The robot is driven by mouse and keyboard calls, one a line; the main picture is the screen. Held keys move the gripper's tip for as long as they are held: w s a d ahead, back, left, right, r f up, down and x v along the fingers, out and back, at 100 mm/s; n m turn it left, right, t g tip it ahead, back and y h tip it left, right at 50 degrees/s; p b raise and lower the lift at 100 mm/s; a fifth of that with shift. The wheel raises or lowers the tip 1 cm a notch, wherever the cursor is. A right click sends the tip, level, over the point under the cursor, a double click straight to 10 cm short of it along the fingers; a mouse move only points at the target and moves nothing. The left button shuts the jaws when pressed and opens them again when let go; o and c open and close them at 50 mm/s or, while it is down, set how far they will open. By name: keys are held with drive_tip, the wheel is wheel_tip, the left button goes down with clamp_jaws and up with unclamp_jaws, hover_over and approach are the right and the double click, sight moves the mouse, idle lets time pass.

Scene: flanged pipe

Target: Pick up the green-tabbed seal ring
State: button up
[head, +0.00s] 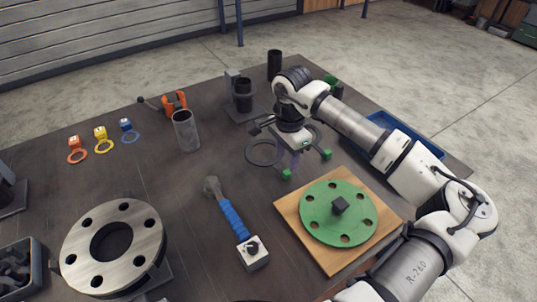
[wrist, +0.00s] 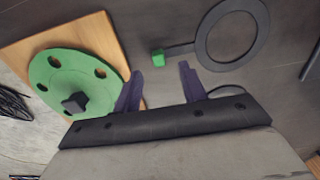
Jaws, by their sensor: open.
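The green-tabbed seal ring (wrist: 203,42) is a flat dark ring with a green block (wrist: 158,59) on a short arm. In the wrist view it lies at the upper right, with the block just beyond my fingertips. In the head view the dark ring (head: 250,154) lies left of my gripper (head: 291,164), its green block (head: 287,175) near the fingers. My gripper (wrist: 157,78) is open and empty, its purple fingers apart. Another green block (head: 326,155) shows right of my gripper; my gripper partly hides what it belongs to.
A green flange (head: 318,207) lies on a wooden board (head: 333,263), close to my fingers. A blue-handled tool (head: 232,218) lies left of the board. A grey cylinder (head: 186,132) and a large metal flange (head: 137,220) stand farther left. A blue tray (head: 424,146) is behind my arm.

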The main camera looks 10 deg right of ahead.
sight(287, 172)
drive_tip(key=shift+d+f+p, duration=0.1)
drive_tip(key=shift+f+p, duration=1.1)
drive_tip(key=shift+f, duration=1.35)
clamp_jaws()
